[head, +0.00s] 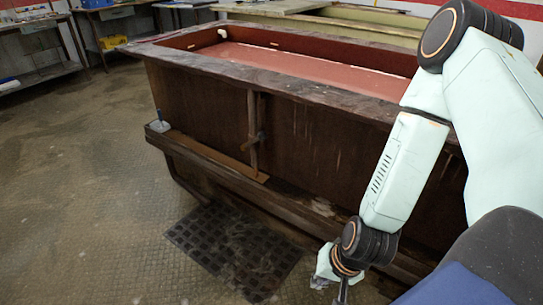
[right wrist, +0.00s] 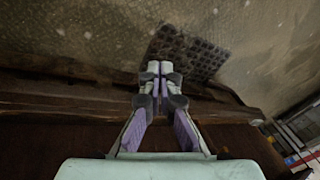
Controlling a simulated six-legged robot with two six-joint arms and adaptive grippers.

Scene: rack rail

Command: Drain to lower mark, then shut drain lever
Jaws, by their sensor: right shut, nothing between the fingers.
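A large dark brown tank (head: 200,100) stands in the middle of the head view. Reddish liquid (head: 300,66) fills its inside below the rim. Small pale marks (head: 191,45) show on the inner wall; I cannot tell which is the lower one. A vertical pipe with a small handle (head: 256,137) is on the tank's front; I cannot tell whether this is the drain lever. My right gripper (right wrist: 153,68) is shut and empty, pointing down beside the tank's side rail. My left gripper is out of view.
A rail (head: 215,160) runs along the tank's front, with a small grey fitting (head: 159,122) at its left end. A dark grid mat (head: 228,248) lies on the floor, also seen in the right wrist view (right wrist: 190,52). The left floor is clear.

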